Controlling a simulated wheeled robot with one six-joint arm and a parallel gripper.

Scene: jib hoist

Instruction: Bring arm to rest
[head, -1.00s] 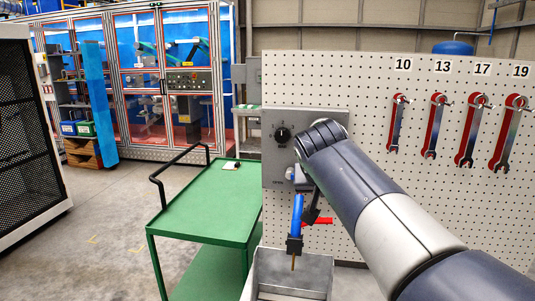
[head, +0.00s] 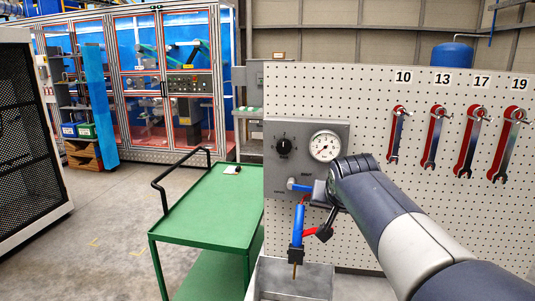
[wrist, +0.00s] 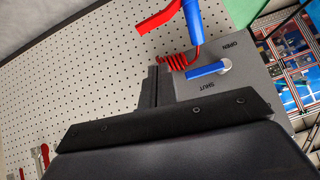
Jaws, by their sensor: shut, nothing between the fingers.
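My arm reaches in from the lower right of the head view, in front of the pegboard. My gripper (head: 325,234) hangs down from the wrist, just right of a hanging blue air gun (head: 298,225). In the wrist view its fingers (wrist: 157,72) are together with nothing between them. The wrist view shows the blue lever (wrist: 208,69) on the grey panel (wrist: 240,70), between the words OPEN and SHUT. Its blue end (head: 298,186) shows left of my wrist in the head view. The air gun's red part (wrist: 158,18) and red coiled hose (wrist: 175,62) lie beyond the fingertips.
The panel carries a black knob (head: 284,146) and a round gauge (head: 324,146). A grey open bin (head: 312,279) stands below the air gun. Several wrenches hang on the pegboard (head: 370,105) at right. A green cart (head: 210,205) stands left; floor beyond it is clear.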

